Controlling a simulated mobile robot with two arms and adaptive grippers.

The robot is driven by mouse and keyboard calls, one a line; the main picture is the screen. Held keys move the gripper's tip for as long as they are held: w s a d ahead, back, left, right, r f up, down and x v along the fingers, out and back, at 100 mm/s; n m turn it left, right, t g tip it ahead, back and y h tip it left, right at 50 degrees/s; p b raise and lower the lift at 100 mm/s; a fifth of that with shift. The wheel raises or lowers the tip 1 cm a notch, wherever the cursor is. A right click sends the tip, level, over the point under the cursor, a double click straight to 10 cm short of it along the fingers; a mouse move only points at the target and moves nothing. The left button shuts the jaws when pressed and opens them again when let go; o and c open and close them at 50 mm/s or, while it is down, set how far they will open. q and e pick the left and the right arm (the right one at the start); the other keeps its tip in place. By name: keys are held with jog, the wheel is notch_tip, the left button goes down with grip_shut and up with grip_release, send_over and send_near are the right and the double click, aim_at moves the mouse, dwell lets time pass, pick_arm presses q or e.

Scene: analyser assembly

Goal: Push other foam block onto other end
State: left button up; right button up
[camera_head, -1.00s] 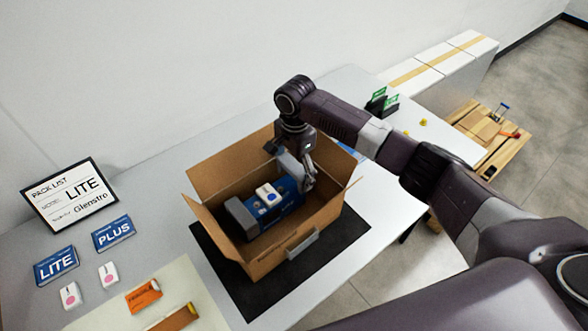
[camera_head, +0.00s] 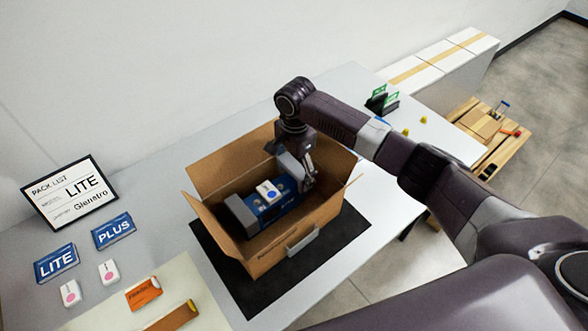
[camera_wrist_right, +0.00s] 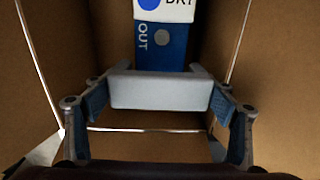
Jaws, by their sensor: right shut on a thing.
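The blue analyser (camera_head: 284,205) with a white top label lies inside the open cardboard box (camera_head: 325,213). A grey foam block (camera_head: 241,216) sits on its left end. My right gripper (camera_head: 306,178) is down in the box at the analyser's right end. In the right wrist view, another grey foam block (camera_wrist_right: 160,91) lies between the two fingers of my right gripper (camera_wrist_right: 160,104), which is shut on it. That block is up against the end of the blue analyser (camera_wrist_right: 160,45), and I cannot tell how far it is seated. My left gripper is not in view.
The box stands on a black mat (camera_head: 232,287) with its flaps spread open; the walls are close around my right gripper. A pack list sign (camera_head: 70,192), blue LITE and PLUS cards and an orange packet (camera_head: 143,294) are to the left.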

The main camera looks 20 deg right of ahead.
aim_at(294, 165)
jog(key=shift+f+b, duration=0.35)
jog(key=shift+f, duration=1.45)
dwell(1.3)
jog(key=o, duration=1.1)
jog(key=shift+w, duration=0.1)
jog(key=shift+r, duration=0.1)
notch_tip(294, 165, up, 5)
jog(key=p, duration=0.6)
jog(key=shift+r+p, duration=0.75)
jog(key=shift+r, duration=0.15)
